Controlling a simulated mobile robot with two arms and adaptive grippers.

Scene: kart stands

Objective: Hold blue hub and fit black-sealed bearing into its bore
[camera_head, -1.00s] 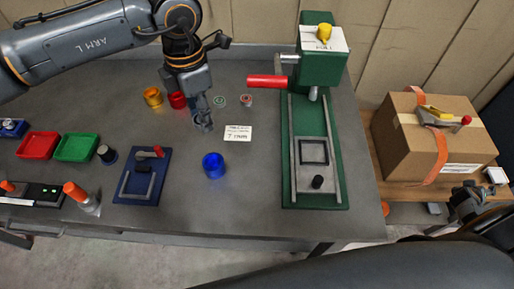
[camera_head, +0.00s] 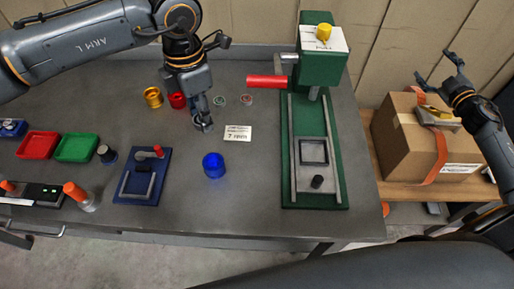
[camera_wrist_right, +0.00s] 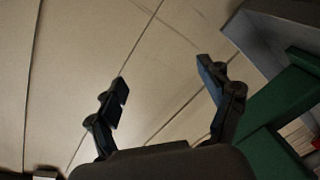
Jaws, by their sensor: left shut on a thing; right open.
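The blue hub (camera_head: 214,165) stands upright on the grey bench, right of the blue fixture and apart from both grippers. My left gripper (camera_head: 203,124) points down above the bench, behind and slightly left of the hub. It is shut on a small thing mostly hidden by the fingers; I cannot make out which. Two small rings, one greenish (camera_head: 219,100) and one reddish (camera_head: 246,99), lie behind the white card. No black-sealed bearing can be told apart elsewhere. My right gripper (camera_head: 434,67) is raised over the cardboard box, open and empty; it also shows in the right wrist view (camera_wrist_right: 163,78).
A green press (camera_head: 343,185) with a red handle stands right of the hub. The blue fixture (camera_head: 128,194), red tray (camera_head: 39,145) and green tray (camera_head: 77,147) are to the left. Gold (camera_head: 152,97) and red (camera_head: 177,100) hubs stand behind. The bench around the blue hub is clear.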

